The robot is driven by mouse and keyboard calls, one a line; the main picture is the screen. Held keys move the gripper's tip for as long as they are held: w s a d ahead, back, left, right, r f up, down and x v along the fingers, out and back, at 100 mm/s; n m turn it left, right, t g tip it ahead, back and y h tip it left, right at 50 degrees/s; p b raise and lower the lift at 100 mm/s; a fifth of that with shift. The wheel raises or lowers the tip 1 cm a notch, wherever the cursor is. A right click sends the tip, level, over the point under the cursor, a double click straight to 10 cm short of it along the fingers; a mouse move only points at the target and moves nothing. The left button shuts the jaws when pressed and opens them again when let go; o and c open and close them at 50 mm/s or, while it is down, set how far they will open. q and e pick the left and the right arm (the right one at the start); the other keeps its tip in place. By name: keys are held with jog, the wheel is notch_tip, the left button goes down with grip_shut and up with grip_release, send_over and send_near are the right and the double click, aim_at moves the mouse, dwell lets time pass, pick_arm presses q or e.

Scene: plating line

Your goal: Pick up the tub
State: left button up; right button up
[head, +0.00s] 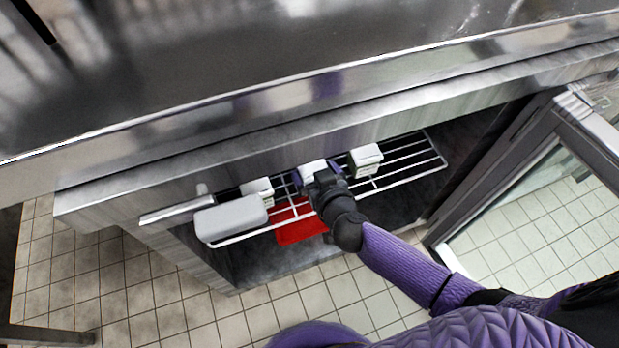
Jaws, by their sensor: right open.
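Several pale containers stand on a white wire shelf (405,172) inside an open undercounter cabinet; I cannot tell for sure which is the tub. One small white container (312,168) is right at my right gripper (316,177), partly hidden behind it. My right gripper is open and reaches in over the shelf from the lower right; I cannot tell whether its fingers touch that container. A white and green container (365,158) stands to its right. A small white container (258,189) stands to its left. A larger pale rounded container (231,218) sits at the shelf's left end. My left gripper is out of view.
A red object (300,226) lies below the shelf wires. The steel counter (250,70) overhangs the cabinet from above. The glass door (545,200) stands open on the right. The shelf's right end is bare. Tiled floor (135,285) lies in front.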

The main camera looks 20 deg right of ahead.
jog(key=shift+w+f, duration=0.75)
jog(key=shift+w+b, duration=0.3)
jog(key=shift+r, duration=0.2)
jog(key=c, duration=1.1)
